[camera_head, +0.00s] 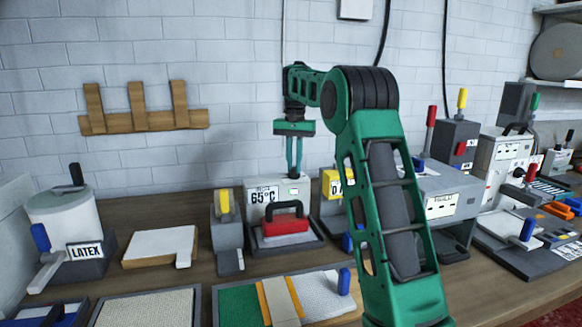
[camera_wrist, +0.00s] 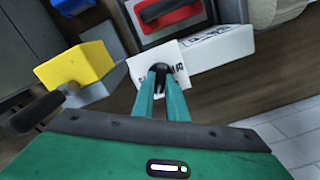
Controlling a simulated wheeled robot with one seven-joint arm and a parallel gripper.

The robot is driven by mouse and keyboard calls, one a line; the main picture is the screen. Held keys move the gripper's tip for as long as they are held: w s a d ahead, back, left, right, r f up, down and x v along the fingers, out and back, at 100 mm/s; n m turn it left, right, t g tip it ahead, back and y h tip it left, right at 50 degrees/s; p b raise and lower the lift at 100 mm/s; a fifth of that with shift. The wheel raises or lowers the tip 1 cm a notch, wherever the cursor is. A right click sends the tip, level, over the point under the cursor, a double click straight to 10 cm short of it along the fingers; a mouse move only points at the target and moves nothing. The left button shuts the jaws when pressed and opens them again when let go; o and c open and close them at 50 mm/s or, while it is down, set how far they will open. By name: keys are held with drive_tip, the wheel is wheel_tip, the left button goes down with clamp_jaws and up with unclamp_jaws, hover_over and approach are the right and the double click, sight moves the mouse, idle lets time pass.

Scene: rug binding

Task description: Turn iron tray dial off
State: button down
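The iron tray (camera_head: 314,246) stands on the bench with a red iron (camera_head: 284,222) with a black handle on it. Behind the iron is its white box (camera_head: 262,193), labelled 65°C. My gripper (camera_head: 294,176) points down just above the top of this box. In the wrist view, the fingertips (camera_wrist: 161,73) are close together over the white box (camera_wrist: 143,62), with a dark part at their tips. I cannot make out the dial there, nor whether the fingers touch or hold anything. The red iron also shows in the wrist view (camera_wrist: 172,18).
A grey stand with a yellow lever (camera_head: 224,204) is left of the tray. A yellow block (camera_head: 334,183) is close on the right, also seen in the wrist view (camera_wrist: 72,68). A latex pot (camera_head: 62,215) stands far left. The wall above is mostly clear, with a wooden rack (camera_head: 143,121).

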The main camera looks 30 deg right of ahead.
drive_tip(key=shift+w+a+n, duration=0.1)
drive_tip(key=shift+n, duration=0.2)
drive_tip(key=n, duration=0.5)
drive_tip(key=shift+n, duration=0.3)
drive_tip(key=n, duration=0.6)
drive_tip(key=shift+r, duration=0.1)
drive_tip(key=n, duration=0.6)
drive_tip(key=shift+n, duration=0.3)
drive_tip(key=n, duration=0.5)
drive_tip(key=shift+r, duration=0.1)
drive_tip(key=c, duration=1.9)
unclamp_jaws()
drive_tip(key=shift+d, duration=0.2)
drive_tip(key=shift+c, duration=0.2)
drive_tip(key=shift+o, duration=0.9)
drive_tip(key=shift+a, duration=0.1)
